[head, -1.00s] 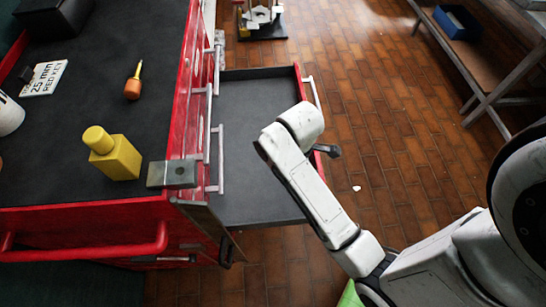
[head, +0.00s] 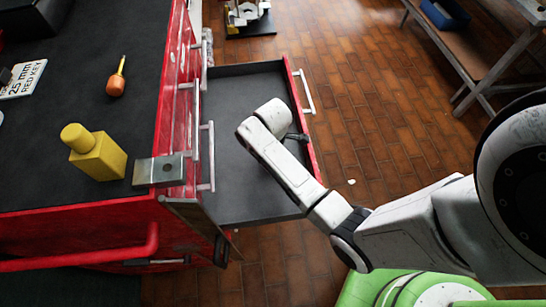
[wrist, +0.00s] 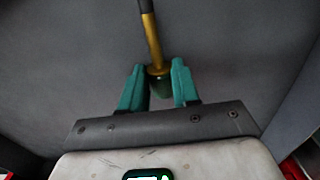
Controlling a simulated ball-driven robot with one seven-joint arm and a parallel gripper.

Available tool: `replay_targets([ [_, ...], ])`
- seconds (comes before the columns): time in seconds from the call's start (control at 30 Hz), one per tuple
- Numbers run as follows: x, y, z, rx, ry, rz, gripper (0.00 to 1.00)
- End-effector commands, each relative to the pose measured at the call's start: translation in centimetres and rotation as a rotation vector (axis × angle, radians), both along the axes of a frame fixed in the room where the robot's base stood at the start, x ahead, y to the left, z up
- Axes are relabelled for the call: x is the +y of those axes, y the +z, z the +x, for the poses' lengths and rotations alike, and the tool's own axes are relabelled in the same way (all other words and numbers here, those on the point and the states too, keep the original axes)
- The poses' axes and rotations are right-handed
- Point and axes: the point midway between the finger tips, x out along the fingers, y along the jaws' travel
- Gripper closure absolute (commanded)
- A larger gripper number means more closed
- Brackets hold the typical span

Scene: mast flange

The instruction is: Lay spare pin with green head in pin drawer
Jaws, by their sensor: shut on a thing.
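The pin drawer (head: 240,100) of the red cabinet stands pulled open, with a bare dark grey floor. In the wrist view the drawer floor (wrist: 70,60) fills the background. My gripper (wrist: 158,78) has teal fingers shut on the spare pin (wrist: 151,38). The pin has a brass shank with a dark far end, and its green head sits between the fingers. The shank points away from my gripper. In the head view my arm reaches over the drawer's front side, and the pin and fingertips are hidden by it. I cannot tell whether the pin touches the floor.
The cabinet top holds a yellow bottle (head: 97,153), an orange-handled tool (head: 116,82), a label plate (head: 24,79) and a grey metal block (head: 158,171) at its edge. The drawer's red front (head: 303,130) and handle (head: 304,92) border it. A bench (head: 450,50) stands upper right.

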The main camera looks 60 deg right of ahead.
Motion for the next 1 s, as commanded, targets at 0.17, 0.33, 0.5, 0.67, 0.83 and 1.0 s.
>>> replay_targets([
  [0.17, 0.0, 0.1, 0.0, -0.001, 0.000, -0.001, 1.00],
  [0.33, 0.0, -0.3, 0.0, 0.000, 0.000, 0.000, 1.00],
  [0.5, 0.0, -0.3, 0.0, 0.000, 0.000, 0.000, 0.55],
  [0.67, 0.0, -0.3, 0.0, 0.000, 0.000, 0.000, 0.44],
  [0.83, 0.0, -0.3, 0.0, 0.000, 0.000, 0.000, 0.44],
  [1.0, 0.0, 0.8, 0.1, -0.002, 0.000, -0.001, 0.44],
])
